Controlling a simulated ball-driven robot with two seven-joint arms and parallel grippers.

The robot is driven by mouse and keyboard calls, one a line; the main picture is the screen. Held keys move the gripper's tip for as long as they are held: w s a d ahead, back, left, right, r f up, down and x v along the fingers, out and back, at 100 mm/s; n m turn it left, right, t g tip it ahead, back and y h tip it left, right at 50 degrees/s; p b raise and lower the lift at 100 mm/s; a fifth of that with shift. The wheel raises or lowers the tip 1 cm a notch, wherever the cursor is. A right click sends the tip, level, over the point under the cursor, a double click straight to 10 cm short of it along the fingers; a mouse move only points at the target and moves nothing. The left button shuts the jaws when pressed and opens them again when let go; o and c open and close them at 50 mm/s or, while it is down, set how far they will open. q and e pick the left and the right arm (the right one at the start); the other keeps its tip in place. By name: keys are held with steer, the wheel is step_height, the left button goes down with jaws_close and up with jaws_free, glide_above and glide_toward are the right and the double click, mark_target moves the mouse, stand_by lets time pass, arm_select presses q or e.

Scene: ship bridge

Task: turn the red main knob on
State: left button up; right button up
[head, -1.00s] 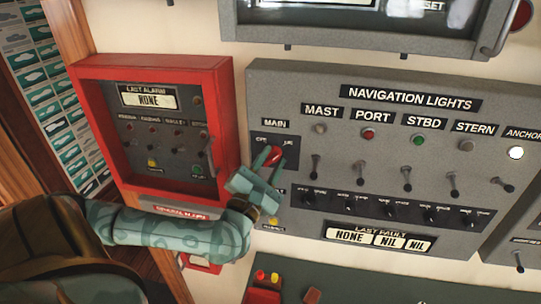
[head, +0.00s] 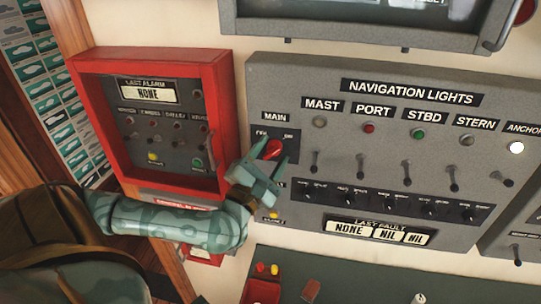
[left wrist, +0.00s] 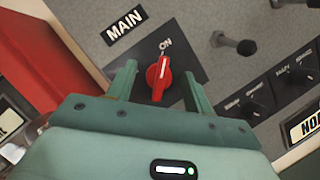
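The red main knob (head: 273,149) sits on a dark plate under the MAIN label at the left of the navigation lights panel. In the left wrist view the knob (left wrist: 158,80) has its pointer end up, toward the ON mark (left wrist: 165,44). My left gripper (head: 261,161) is open just in front of the knob. In the left wrist view the gripper's fingers (left wrist: 159,74) stand on either side of the knob with gaps, not touching it. The OFF mark is hidden or unreadable in the wrist view. My right gripper is not in view.
A red-framed alarm panel (head: 225,105) stands close to the left of my left gripper. The navigation lights panel (head: 300,80) has several toggle levers and a row of small knobs right of the red knob. The anchor lamp (head: 516,147) is white.

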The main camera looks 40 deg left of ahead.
arm_select(q)
steer(key=b+v, duration=0.4)
steer(key=v, duration=1.2)
steer(key=shift+s, duration=0.25)
steer(key=shift+d, duration=0.1)
